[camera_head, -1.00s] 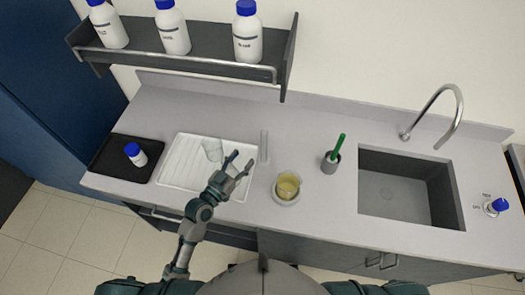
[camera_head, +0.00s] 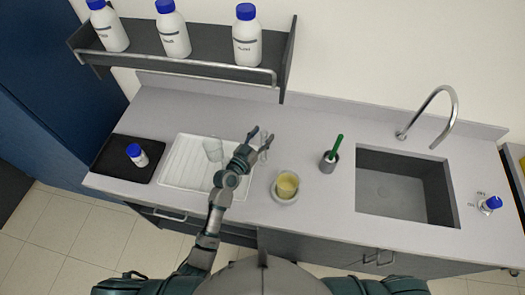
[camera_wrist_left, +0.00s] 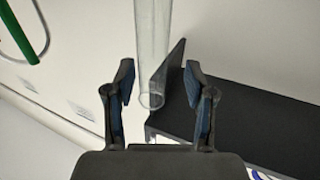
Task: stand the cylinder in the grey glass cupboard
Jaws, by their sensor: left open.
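The clear glass cylinder (camera_head: 264,150) stands upright on the worktop, just right of the white draining tray. My left gripper (camera_head: 260,137) is open, with its fingers close to the cylinder in the head view. In the left wrist view, the cylinder (camera_wrist_left: 153,45) shows as a transparent tube in the gap between the two open fingers (camera_wrist_left: 158,82). I cannot tell whether either finger touches it. I cannot make out a grey glass cupboard in these frames. My right gripper is not in view.
A clear beaker (camera_head: 213,149) stands on the white draining tray (camera_head: 180,165). A sink (camera_head: 400,190) lies further right. A bottle shelf (camera_head: 190,60) hangs behind.

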